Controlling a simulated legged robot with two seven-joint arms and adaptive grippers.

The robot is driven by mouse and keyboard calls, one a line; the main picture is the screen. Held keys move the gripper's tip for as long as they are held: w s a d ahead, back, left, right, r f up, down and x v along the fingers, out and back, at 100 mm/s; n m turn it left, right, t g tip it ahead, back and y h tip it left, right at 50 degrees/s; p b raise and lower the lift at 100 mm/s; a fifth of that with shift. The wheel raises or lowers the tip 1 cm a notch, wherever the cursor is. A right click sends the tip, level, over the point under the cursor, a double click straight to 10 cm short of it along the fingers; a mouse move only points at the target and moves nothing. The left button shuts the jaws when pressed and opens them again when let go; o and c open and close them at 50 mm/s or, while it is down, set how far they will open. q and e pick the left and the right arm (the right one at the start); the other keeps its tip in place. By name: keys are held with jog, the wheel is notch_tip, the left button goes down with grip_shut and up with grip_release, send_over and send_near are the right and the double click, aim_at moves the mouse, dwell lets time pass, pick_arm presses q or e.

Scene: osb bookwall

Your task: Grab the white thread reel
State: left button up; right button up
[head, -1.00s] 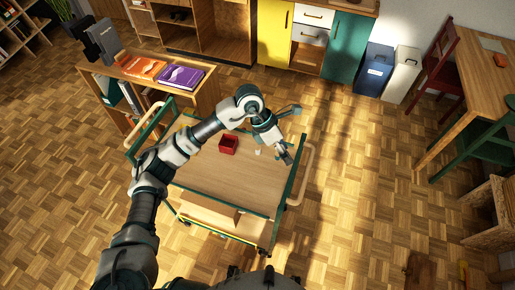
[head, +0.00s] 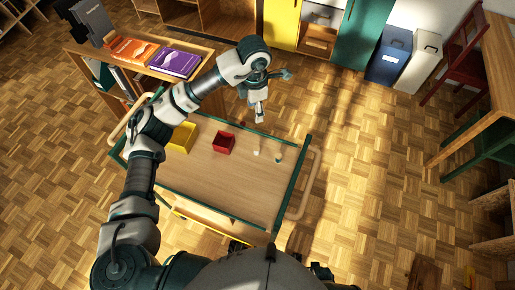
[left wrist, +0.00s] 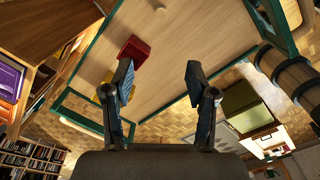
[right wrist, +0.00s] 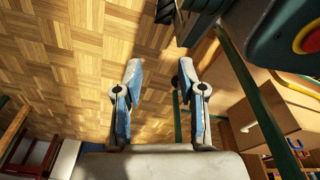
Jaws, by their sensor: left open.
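A small white thing (head: 257,152), which looks like the thread reel, stands on the wooden cart top (head: 225,185), right of the red box. A second small pale thing with a greenish part (head: 278,157) stands close to its right. My left gripper (head: 259,117) is open and empty over the cart's far edge, apart from both. In the left wrist view its fingers (left wrist: 158,75) are spread, with bare cart top between them; a small round thing (left wrist: 160,7) shows at the top edge, its identity unclear. My right gripper (right wrist: 160,75) is open and empty over the floor.
A red box (head: 223,143) and a yellow box (head: 182,137) stand on the cart, left of the small things. A green rail (head: 293,192) and handle (head: 304,185) bound its right side. A bookshelf with books (head: 173,62) stands behind left.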

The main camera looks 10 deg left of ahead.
pick_arm(q)
jog(key=b, duration=0.3)
send_over(257, 148)
notch_tip(257, 148, down, 4)
jog(key=f, duration=0.1)
notch_tip(257, 148, down, 14)
jog(key=b, duration=0.3)
jog(key=shift+s+a, duration=0.1)
jog(key=shift+a+f, duration=0.15)
jog(key=shift+f, duration=0.65)
jog(key=f, duration=0.2)
jog(key=f+b, duration=0.1)
jog(key=f, duration=0.1)
jog(key=shift+w+d+f, duration=0.15)
jog(key=shift+w+d, duration=0.05)
jog(key=c, duration=1)
pick_arm(e)
jog(key=w+r, duration=0.2)
jog(key=r, duration=0.7)
jog(key=w+r, duration=0.3)
jog(key=r, duration=0.6)
jog(key=shift+w+a+r+t, duration=0.3)
jog(key=shift+r+t, duration=0.1)
